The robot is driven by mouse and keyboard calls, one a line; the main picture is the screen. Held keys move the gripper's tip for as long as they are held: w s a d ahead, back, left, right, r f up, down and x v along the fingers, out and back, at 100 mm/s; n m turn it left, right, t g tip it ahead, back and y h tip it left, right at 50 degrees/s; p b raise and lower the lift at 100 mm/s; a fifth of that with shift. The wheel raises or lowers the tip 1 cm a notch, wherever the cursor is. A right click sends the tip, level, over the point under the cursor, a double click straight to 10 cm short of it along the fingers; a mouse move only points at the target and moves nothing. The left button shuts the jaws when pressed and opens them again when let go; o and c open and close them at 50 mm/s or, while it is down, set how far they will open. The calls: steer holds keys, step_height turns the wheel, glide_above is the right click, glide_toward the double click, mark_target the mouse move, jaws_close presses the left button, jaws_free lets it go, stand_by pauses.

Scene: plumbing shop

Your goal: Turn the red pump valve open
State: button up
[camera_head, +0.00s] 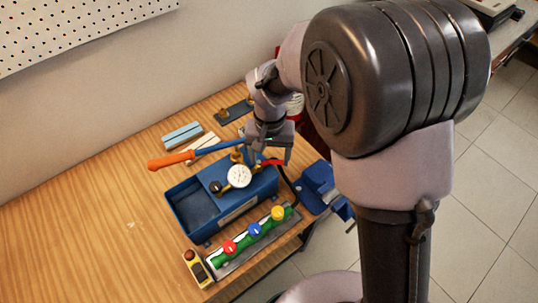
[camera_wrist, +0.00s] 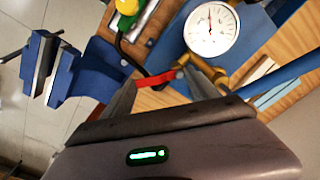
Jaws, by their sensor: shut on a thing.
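The pump is a blue box (camera_head: 185,212) on the wooden bench, with a white round gauge (camera_head: 238,176) and brass fittings on top. Its long blue lever (camera_head: 215,147) ends in an orange grip (camera_head: 172,160). The red pump valve (camera_head: 270,162) is a small handle behind and right of the gauge. In the wrist view the red handle (camera_wrist: 155,79) lies between my fingers, beside the gauge (camera_wrist: 211,29). My gripper (camera_head: 268,150) is down at the valve and shut on it. The fingers partly cover the handle and the valve body.
A green manifold (camera_head: 240,248) with red, blue and yellow knobs stands in front of the pump. A blue vise (camera_head: 318,185) is at the bench's right edge. A yellow device (camera_head: 197,268) lies front left. Small blocks (camera_head: 182,135) lie behind the lever. The bench's left is clear.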

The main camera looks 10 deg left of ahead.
steer(key=n+p, duration=0.1)
steer(key=n, duration=0.1)
steer(key=w+n+p, duration=0.1)
steer(key=n, duration=0.1)
steer(key=shift+a+r, duration=0.1)
steer(key=shift+a, duration=0.1)
steer(key=shift+w+a+n+p, duration=0.15)
steer(key=shift+w+n+p, duration=0.15)
steer(key=shift+n, duration=0.7)
steer(key=shift+w+a+n+p, duration=0.15)
steer(key=shift+n+p, duration=0.15)
steer(key=shift+n, duration=0.7)
steer(key=o, duration=1.4)
steer(key=shift+c, duration=0.2)
step_height(320, 180, up, 17)
steer(key=p, duration=0.3)
steer(key=shift+r+p, duration=0.15)
steer(key=shift+p, duration=0.25)
